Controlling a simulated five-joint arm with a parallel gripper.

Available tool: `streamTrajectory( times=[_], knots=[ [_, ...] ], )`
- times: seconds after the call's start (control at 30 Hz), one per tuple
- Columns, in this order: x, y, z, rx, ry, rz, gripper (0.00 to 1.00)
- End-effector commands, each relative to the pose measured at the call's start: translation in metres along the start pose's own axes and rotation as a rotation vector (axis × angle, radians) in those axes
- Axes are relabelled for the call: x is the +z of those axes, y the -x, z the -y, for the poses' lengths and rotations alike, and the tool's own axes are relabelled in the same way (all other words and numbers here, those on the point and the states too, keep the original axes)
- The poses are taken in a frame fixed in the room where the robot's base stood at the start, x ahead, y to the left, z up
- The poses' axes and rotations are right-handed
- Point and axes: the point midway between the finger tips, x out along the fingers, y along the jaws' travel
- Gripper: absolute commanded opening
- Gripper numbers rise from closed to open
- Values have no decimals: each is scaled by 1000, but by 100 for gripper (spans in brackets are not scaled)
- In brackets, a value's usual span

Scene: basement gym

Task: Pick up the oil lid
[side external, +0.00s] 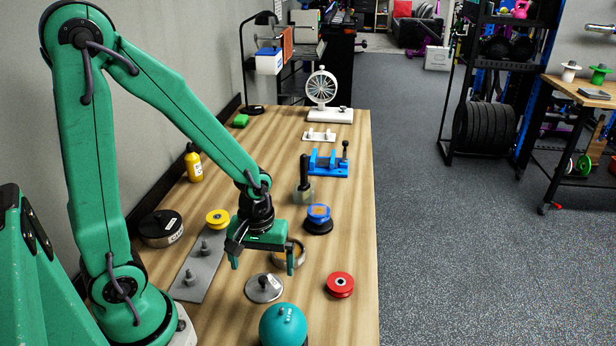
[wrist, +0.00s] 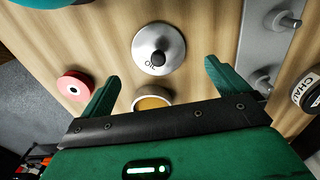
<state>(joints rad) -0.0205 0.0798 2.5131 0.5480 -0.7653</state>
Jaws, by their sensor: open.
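The oil lid (side external: 264,289) is a round silver disc with a dark knob, lying flat on the wooden bench. In the wrist view the lid (wrist: 175,38) carries the letters OIL, partly covered by the knob. My gripper (side external: 263,264) is open and empty, pointing down over the bench, just behind the lid in the side view. In the wrist view my gripper (wrist: 160,75) has its fingers spread wide, with the lid beyond the tips and roughly centred between them. An open round tin with amber contents (wrist: 153,102) is under my gripper, partly hidden by it.
A red wheel (side external: 340,285) lies right of the lid and a teal ball-shaped weight (side external: 283,327) stands in front of it. A grey plate with pegs (side external: 194,284) lies to the left. A chalk tin (side external: 161,229) and a blue-topped object (side external: 318,217) stand farther back.

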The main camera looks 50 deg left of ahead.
Motion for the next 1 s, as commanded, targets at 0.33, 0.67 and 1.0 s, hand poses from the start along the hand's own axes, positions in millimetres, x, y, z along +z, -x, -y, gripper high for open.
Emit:
streamTrajectory(
  times=[0.33, 0.67, 1.0],
  knots=[
    [0, -28, 0, -3, 0, 4, 99],
    [0, -46, -1, -1, 0, 1, 99],
    [0, -47, -1, -1, 0, 1, 99]
  ],
)
